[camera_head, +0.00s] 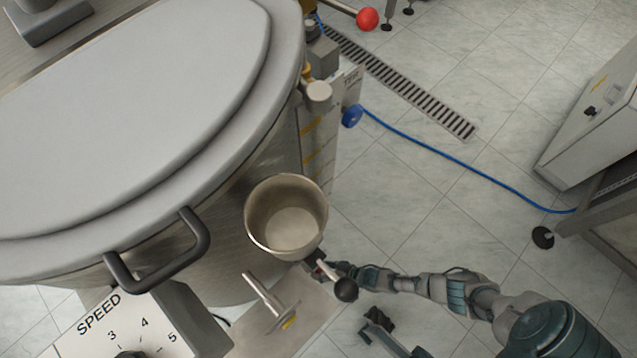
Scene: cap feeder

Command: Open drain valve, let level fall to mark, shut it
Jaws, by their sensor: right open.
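My right arm reaches in from the lower right, and its open right gripper (322,268) is at a short lever with a black ball knob (345,290), just below a round steel cup (286,215). I cannot tell whether the fingers touch the lever. The cup is open at the top, beside the big steel tank (237,210); its inside looks empty. A gauge panel with yellow marks (318,140) stands on the tank's right side; no liquid level can be read. I cannot tell which fitting is the drain valve.
A lever with a red ball (367,18) is at the top. A blue hose (455,158) crosses the tiled floor near a drain grate (405,85). A grey cabinet (590,130) stands at right, and a speed dial box (130,330) at lower left.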

